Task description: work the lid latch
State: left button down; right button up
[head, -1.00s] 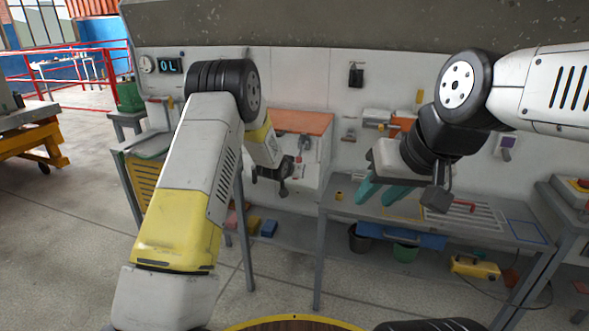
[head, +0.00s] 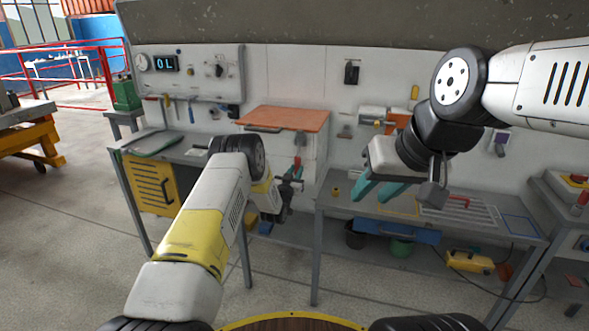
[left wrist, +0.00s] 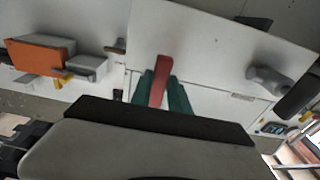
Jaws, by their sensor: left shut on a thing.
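The red latch handle (head: 297,163) is on the front of a white box under an orange lid (head: 285,119), which lies flat and looks closed. My left gripper (head: 292,178) is at the box front, its fingers partly hidden by its own wrist. In the left wrist view, its two green fingers (left wrist: 162,95) are on either side of the red handle (left wrist: 159,78) and shut on it. My right gripper (head: 377,192) hangs over the workbench at the right, its green fingers apart with nothing seen between them.
A grey workbench (head: 460,231) with a slatted tray stands right of the box. A wall panel with a display (head: 166,63) and knobs is at upper left. A yellow cabinet (head: 148,184) stands below it at left.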

dwell(0.4)
pick_arm(q)
jog(key=c, duration=1.2)
grip_release()
jog(key=shift+w, duration=0.1)
jog(key=shift+c, duration=0.2)
jog(key=v, duration=0.7)
jog(key=shift+s+f, duration=0.15)
jog(key=shift+s, duration=0.25)
jog(key=shift+a, duration=0.15)
